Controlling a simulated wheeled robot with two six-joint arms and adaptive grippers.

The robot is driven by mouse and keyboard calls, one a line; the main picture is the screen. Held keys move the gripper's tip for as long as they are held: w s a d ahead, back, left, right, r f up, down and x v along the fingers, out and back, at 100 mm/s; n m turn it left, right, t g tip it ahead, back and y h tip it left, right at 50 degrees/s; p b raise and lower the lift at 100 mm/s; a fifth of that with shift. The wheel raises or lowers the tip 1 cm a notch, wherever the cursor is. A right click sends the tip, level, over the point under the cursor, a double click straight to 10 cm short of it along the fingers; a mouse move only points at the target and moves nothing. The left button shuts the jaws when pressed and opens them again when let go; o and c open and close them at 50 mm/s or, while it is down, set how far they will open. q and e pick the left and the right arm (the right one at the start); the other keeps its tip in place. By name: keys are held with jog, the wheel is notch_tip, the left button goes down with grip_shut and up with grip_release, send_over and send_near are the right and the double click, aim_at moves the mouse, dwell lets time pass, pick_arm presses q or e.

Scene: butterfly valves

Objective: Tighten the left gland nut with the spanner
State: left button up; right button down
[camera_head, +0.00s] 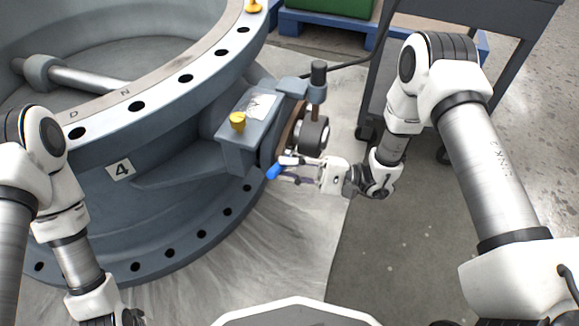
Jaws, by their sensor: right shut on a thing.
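My right gripper (285,170) is at the side of the big grey valve body (200,160), below the actuator mount. It is shut on a slim tool with a blue end (273,171), which I take to be the spanner. The blue end sticks out to the left of the fingers, close to the valve's flange. The spanner's jaw cannot be made out. The gland nuts are too small or hidden to tell apart here. My left arm comes down at the left edge, and its gripper is cut off by the bottom edge.
A dark round fitting (312,135) and an upright shaft (318,82) stand just above my right gripper. A yellow cap (237,121) sits on the grey block. A dark cart (470,30) stands behind my right arm. The floor at lower right is clear.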

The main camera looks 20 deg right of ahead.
jog(key=shift+s+d+p, duration=0.25)
jog(key=shift+s+d, duration=0.25)
jog(key=shift+d, duration=0.25)
jog(key=shift+s+d+p, duration=0.25)
jog(key=shift+s+d, duration=0.2)
jog(key=shift+d, duration=0.25)
jog(key=f+n+h, duration=0.1)
jog(key=f+n, duration=0.1)
jog(key=f+n+g+b, duration=0.1)
jog(key=n, duration=0.2)
jog(key=s+f+n+g+h+b, duration=0.1)
jog(key=f+n, duration=0.1)
jog(key=n, duration=0.1)
jog(key=shift+a+f+h, duration=0.3)
jog(key=shift+a+f, duration=0.05)
jog(key=shift+a, duration=0.05)
jog(key=shift+s, duration=0.1)
